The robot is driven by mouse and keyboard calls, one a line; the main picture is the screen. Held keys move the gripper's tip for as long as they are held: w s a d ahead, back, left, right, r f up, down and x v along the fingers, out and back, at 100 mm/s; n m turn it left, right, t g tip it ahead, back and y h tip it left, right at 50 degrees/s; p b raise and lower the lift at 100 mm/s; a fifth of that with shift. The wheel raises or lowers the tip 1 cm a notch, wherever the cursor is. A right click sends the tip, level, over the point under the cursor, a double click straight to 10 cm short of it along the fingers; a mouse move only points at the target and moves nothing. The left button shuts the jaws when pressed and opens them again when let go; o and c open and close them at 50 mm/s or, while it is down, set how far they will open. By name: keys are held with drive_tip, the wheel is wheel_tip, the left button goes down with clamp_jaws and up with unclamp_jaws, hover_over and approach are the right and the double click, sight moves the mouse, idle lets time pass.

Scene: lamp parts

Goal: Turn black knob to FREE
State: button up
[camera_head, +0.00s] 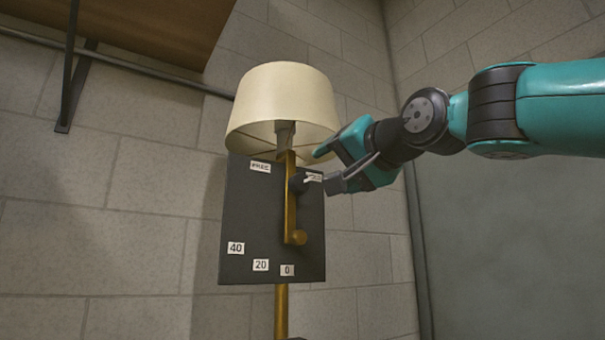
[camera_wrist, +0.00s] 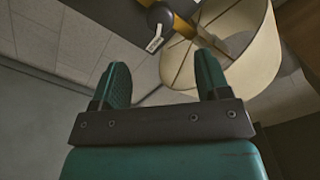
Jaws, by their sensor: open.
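The black knob (camera_head: 297,182) sits on the dark panel (camera_head: 246,210), just right of the brass bar, with a pale pointer mark on it. The FREE label (camera_head: 260,167) is at the panel's top, left of the bar; another label (camera_head: 314,177) lies right of the knob, partly covered and hard to read. The knob also shows in the wrist view (camera_wrist: 160,17), top centre, its pale mark facing the camera. My gripper (camera_head: 322,168) is open and empty, right of the knob. In the wrist view both fingers (camera_wrist: 165,80) are apart, with the knob beyond their tips.
A cream lampshade (camera_head: 285,100) hangs just above the panel, close to my upper finger. The brass bar (camera_head: 290,205) stands in front of the panel. Labels 40, 20 and 0 (camera_head: 287,270) run along the lower panel. A brown shelf (camera_head: 150,25) is at upper left. A block wall is behind.

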sight(303, 183)
drive_tip(key=p+x, duration=0.4)
drive_tip(key=x, duration=0.6)
drive_tip(key=shift+w+a+r+p, duration=0.1)
drive_tip(key=shift+a+r+p, duration=0.1)
drive_tip(key=shift+p, duration=0.2)
drive_tip(key=shift+w+a+f, duration=0.2)
drive_tip(key=shift+w+a, duration=0.05)
drive_tip(key=shift+w, duration=0.25)
drive_tip(key=c, duration=0.9)
